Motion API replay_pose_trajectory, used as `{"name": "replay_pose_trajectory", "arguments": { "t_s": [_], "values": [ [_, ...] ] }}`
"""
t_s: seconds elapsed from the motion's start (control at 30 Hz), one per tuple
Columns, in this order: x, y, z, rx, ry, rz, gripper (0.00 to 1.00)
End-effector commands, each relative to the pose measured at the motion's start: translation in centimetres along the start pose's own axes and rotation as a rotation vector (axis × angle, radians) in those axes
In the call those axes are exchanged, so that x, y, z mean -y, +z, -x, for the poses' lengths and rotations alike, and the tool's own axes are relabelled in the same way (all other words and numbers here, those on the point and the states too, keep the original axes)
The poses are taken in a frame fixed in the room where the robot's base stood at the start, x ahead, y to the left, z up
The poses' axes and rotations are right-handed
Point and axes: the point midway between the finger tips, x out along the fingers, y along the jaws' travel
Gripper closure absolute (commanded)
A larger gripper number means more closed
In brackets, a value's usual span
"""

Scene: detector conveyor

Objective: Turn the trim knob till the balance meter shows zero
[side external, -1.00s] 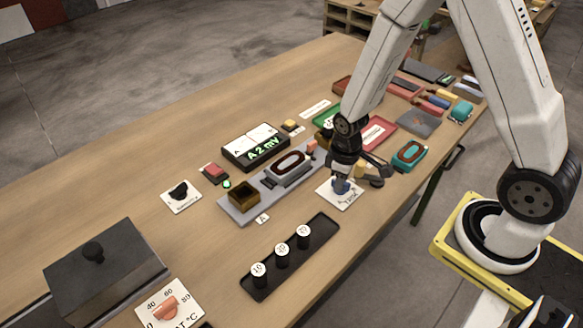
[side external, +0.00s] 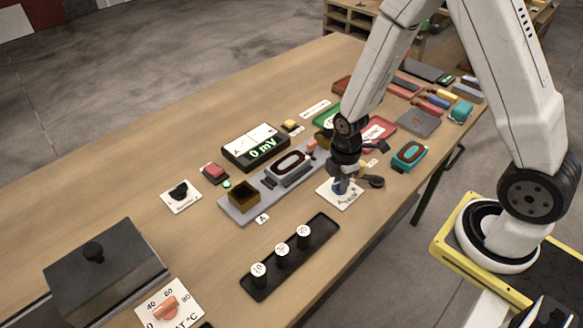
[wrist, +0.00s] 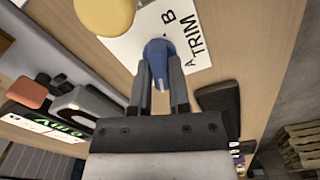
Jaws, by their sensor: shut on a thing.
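The blue trim knob (wrist: 158,50) stands on a white plate (wrist: 202,22) lettered TRIM, with A and B marks. My gripper (wrist: 160,72) is shut on the knob, one finger on each side of it. In the side external view my gripper (side external: 341,180) comes down onto the knob and hides much of it. The balance meter (side external: 256,147) is a black box with a white dial face and a green display. The display reads 0 mV. Part of the green display also shows in the wrist view.
A grey rail (side external: 236,212) with a brass box and an oval coil lies left of the trim plate. A black tray (side external: 262,290) holds weights marked 10, 20 and 20. A teal block (side external: 409,155) with a brown oval ring sits to the right, near the table edge.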

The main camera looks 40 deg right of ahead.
Motion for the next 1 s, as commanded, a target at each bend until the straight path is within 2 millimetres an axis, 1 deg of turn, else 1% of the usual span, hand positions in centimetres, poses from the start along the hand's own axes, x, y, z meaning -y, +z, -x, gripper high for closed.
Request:
{"name": "replay_pose_trajectory", "arguments": {
  "t_s": [0.23, 0.67, 0.7, 0.77, 0.8, 1.0],
  "values": [
    [-0.01, 0.02, 0.04, 0.0, 0.0, 0.074, 1.0],
    [-0.02, 0.02, 0.04, 0.0, 0.001, 0.084, 1.0],
    [-0.02, 0.02, 0.04, 0.0, 0.001, 0.084, 0.65],
    [-0.02, 0.02, 0.04, 0.0, 0.001, 0.083, 0.46],
    [-0.02, 0.01, 0.03, 0.0, 0.001, 0.083, 0.43],
    [-0.01, 0.01, 0.02, 0.0, 0.0, 0.083, 0.43]
  ]
}}
